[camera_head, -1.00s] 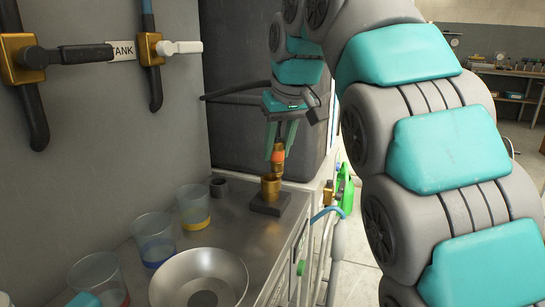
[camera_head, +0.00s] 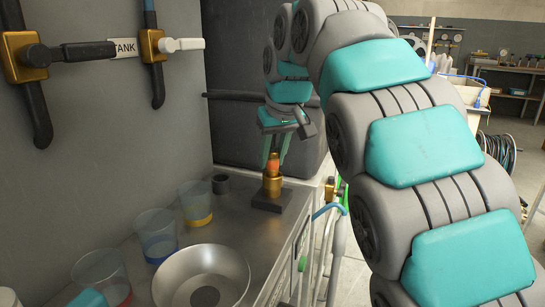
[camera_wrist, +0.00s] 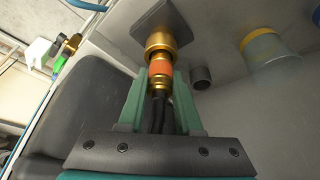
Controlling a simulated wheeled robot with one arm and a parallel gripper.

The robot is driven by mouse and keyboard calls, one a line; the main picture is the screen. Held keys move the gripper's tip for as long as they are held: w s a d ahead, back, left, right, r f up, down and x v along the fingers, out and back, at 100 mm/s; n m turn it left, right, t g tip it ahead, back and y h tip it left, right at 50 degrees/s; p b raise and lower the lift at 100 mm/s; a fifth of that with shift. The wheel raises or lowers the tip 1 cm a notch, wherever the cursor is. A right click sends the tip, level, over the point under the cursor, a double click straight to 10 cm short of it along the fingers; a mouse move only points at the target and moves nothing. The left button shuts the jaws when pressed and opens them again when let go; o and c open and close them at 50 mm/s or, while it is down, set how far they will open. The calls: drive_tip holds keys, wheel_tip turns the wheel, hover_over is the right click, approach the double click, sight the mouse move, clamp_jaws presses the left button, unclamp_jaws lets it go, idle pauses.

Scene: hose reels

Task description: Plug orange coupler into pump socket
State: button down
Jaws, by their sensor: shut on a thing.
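The orange coupler (camera_head: 273,163) is upright, with its lower end at the mouth of the brass pump socket (camera_head: 272,187). The socket stands on a dark square base at the counter's back right. In the wrist view the coupler's orange band (camera_wrist: 160,69) lines up with the socket (camera_wrist: 160,42) and no gap shows between them. How deep it sits is hidden. My gripper (camera_head: 274,150) is above the socket, its green fingers on either side of the coupler, shut on it. A dark hose (camera_wrist: 160,112) runs from the coupler back between the fingers.
A small dark cup (camera_head: 220,184) stands left of the socket. Several clear cups with coloured bands, such as the yellow-banded one (camera_head: 195,203), and a metal bowl (camera_head: 201,280) are nearer. A dark box (camera_head: 235,125) stands behind. Valves hang on the left wall.

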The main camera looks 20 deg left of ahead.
drive_tip(key=shift+f, duration=0.2)
drive_tip(key=c, duration=0.6)
unclamp_jaws()
drive_tip(key=shift+r, duration=0.1)
